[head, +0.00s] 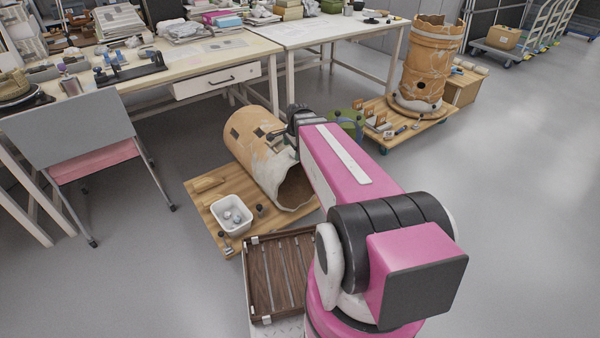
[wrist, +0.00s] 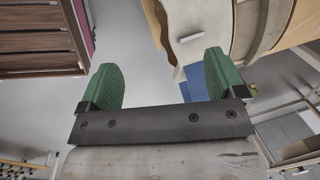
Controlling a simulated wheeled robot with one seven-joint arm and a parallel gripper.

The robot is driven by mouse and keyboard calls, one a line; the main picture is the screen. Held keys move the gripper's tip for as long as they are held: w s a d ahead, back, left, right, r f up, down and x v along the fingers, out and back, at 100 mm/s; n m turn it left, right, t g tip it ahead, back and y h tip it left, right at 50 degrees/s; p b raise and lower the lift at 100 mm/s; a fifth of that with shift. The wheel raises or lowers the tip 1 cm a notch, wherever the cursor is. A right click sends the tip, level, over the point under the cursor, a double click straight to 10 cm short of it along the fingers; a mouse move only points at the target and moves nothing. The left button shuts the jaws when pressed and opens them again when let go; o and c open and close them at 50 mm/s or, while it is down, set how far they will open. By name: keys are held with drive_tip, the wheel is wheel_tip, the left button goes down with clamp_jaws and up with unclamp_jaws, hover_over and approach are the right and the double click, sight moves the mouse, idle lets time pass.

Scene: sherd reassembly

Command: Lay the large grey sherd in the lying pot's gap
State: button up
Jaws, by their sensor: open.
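The lying pot (head: 248,150) is a tan cylinder on its side on a wooden board, its broken open end towards me. Dark square openings show in its upper wall. A pale grey patch (head: 280,160) shows on the wall near the open end; I cannot tell whether it is the large grey sherd or part of the pot. No loose large grey sherd can be made out. My gripper (wrist: 162,85) is open, with nothing between its green fingers. In the head view my arm reaches beside the pot, and the fingers cannot be made out. The pot (wrist: 282,22) also shows at upper right in the wrist view.
A brown slatted tray (head: 250,272) stands in front of the board (head: 203,196) and looks empty. A white tub (head: 232,214) with small pieces sits on the board. A standing pot (head: 430,62) is on a low trolley behind. Tables and a chair (head: 75,125) stand left; open floor lies right.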

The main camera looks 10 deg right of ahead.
drive_tip(key=s+f+n+g, duration=0.1)
drive_tip(key=s+n, duration=1.1)
drive_tip(key=n, duration=0.2)
drive_tip(key=shift+s+a+f+g+h, duration=0.15)
drive_tip(key=shift+s+f+g+h, duration=0.1)
drive_tip(key=shift+s+g+h, duration=0.15)
